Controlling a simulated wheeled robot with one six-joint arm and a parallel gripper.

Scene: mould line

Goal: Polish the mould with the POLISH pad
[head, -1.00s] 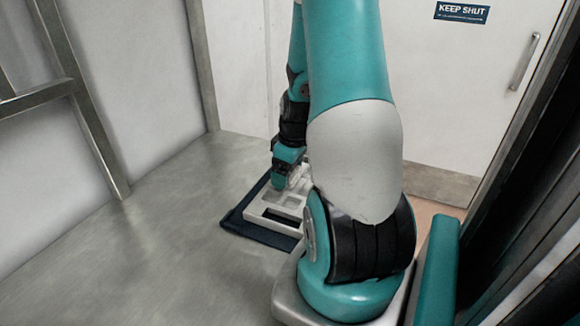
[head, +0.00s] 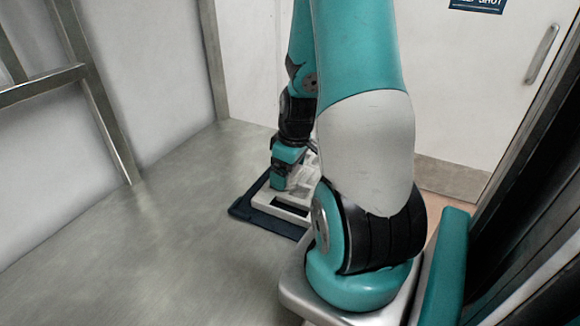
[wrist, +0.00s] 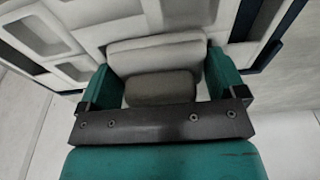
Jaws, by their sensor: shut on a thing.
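The pale mould (head: 268,203) with square recesses lies on a dark blue mat (head: 240,207) on the metal bench; much of it is hidden behind my arm. In the wrist view the mould (wrist: 60,70) fills the upper left, its recessed pockets facing me. My gripper (wrist: 160,85) is shut on a pad (wrist: 160,90), a grey block with a paler part beyond it, held between the two teal fingers. The pad is at or very near the mould's face; I cannot tell whether it touches. No lettering shows on the pad.
The metal bench (head: 170,250) is bare to the left and in front of the mat. A metal frame (head: 95,95) stands at the left. A white door (head: 470,80) with a handle is behind at the right.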

